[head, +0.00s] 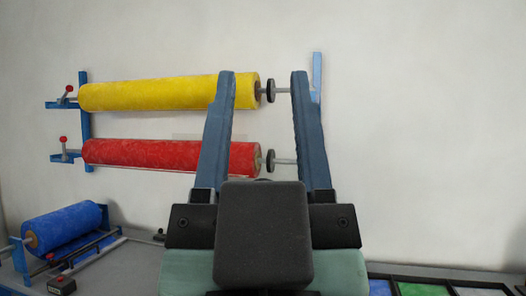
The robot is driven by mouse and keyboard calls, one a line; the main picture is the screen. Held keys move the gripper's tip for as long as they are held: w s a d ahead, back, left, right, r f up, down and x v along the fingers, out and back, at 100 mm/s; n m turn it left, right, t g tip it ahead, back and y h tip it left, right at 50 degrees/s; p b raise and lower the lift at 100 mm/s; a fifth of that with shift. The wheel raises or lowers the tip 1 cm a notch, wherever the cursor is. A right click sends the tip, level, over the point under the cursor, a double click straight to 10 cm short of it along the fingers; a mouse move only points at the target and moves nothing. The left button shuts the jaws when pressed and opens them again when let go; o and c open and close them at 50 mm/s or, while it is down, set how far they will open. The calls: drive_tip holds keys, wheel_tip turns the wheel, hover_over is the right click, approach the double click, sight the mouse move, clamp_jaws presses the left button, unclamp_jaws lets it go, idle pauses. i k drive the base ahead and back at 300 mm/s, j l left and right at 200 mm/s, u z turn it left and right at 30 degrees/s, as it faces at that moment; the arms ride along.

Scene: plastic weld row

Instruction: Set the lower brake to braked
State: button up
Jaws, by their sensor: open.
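The lower brake (64,142) is a small lever with a red knob on a blue bracket at the left end of the red roll (140,153). Its lever stands about upright; I cannot tell from this view whether that is braked. A like upper brake (68,90) sits at the left end of the yellow roll (150,92) above it, with its lever leaning right. My gripper (262,75) points up in the middle of the picture, its two blue fingers wide apart and empty. It is far to the right of the lower brake and hides part of the rolls' right ends.
A blue post (85,125) on the white wall carries the rolls' left ends. A blue roll (62,227) lies on a stand at the lower left, beside a small dark box (62,286) with a red button. Dark-edged trays (421,289) lie at the lower right. The wall above is clear.

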sight(64, 139)
drive_tip(key=u, duration=1.15)
